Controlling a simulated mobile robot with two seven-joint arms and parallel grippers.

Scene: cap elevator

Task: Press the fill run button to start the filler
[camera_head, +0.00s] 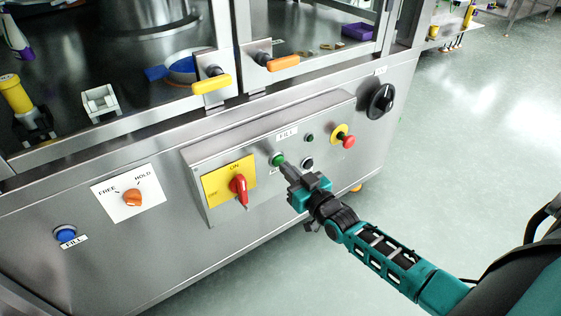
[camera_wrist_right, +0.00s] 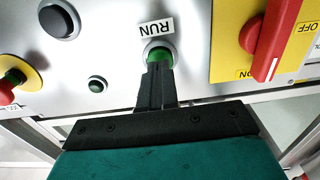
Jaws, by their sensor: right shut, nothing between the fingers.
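The green run button (camera_head: 278,159) is on the FILL control box, to the right of the red rotary switch. In the right wrist view the green button (camera_wrist_right: 158,57) sits below an upside-down RUN label (camera_wrist_right: 155,28). My right gripper (camera_head: 287,170) is shut and empty, with its fingertips at the button. In the wrist view the closed fingertips (camera_wrist_right: 156,70) overlap the lower part of the button; they look to be touching it, but I cannot tell how far it is pressed. My left gripper is not in view.
Close by on the box are a red switch on a yellow plate (camera_head: 240,190), a black button (camera_head: 307,163), a small green lamp (camera_head: 309,138) and a red emergency stop (camera_head: 348,142). A blue button (camera_head: 65,233) and an orange selector (camera_head: 132,198) are on the left. Open floor lies right.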

